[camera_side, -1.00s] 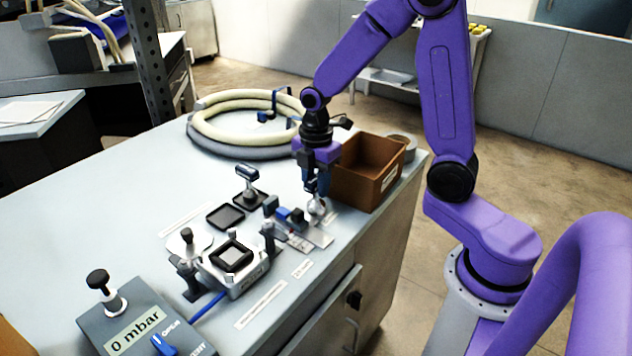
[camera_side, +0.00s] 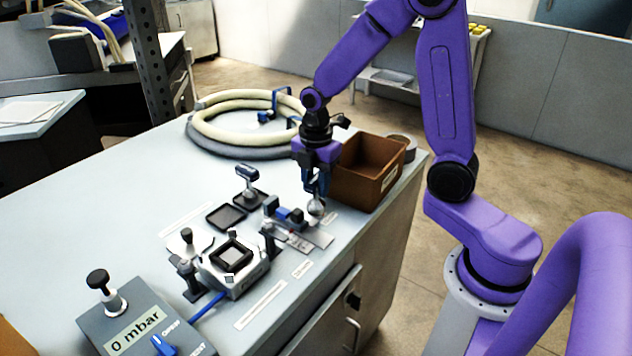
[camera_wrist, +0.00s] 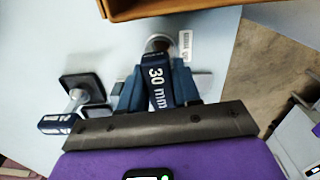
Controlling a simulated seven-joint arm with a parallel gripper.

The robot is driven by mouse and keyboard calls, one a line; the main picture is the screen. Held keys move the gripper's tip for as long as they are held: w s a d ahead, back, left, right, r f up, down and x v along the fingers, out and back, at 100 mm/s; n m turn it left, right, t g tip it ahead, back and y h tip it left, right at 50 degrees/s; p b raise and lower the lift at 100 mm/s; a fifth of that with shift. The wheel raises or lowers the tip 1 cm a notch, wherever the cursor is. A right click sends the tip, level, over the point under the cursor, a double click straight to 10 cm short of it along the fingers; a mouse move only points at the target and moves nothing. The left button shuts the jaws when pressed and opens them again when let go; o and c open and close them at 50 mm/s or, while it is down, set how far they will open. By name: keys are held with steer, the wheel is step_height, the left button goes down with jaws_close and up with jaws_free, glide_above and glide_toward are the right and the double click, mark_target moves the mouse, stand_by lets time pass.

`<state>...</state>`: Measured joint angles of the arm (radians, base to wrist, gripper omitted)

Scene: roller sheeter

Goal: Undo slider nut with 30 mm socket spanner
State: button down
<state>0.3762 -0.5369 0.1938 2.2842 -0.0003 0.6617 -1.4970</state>
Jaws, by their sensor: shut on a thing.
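The 30 mm socket spanner has a dark blue handle marked "30 mm" (camera_wrist: 159,88) in the wrist view. My gripper (camera_wrist: 158,92) is shut on this handle. In the side view my gripper (camera_side: 317,186) points down in front of the brown bin, with a silver rounded part (camera_side: 316,207) just below its fingers. A second blue-handled tool (camera_side: 247,174) stands on a black square base; it also shows at the left of the wrist view (camera_wrist: 58,123). A metal clamp device (camera_side: 236,276) with a black square top sits nearer the camera. I cannot make out the slider nut.
A brown open bin (camera_side: 367,186) stands close behind my gripper. A coiled hose (camera_side: 215,142) lies at the back. A grey "0 mbar" box (camera_side: 140,322) is at the front left. A black tray (camera_side: 226,216) lies mid-bench. The left bench surface is clear.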

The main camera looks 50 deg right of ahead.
steer(key=shift+m, duration=0.4)
steer(key=shift+r, duration=0.25)
steer(key=shift+r, duration=1.1)
steer(key=shift+r, duration=0.1)
steer(key=shift+r, duration=2.5)
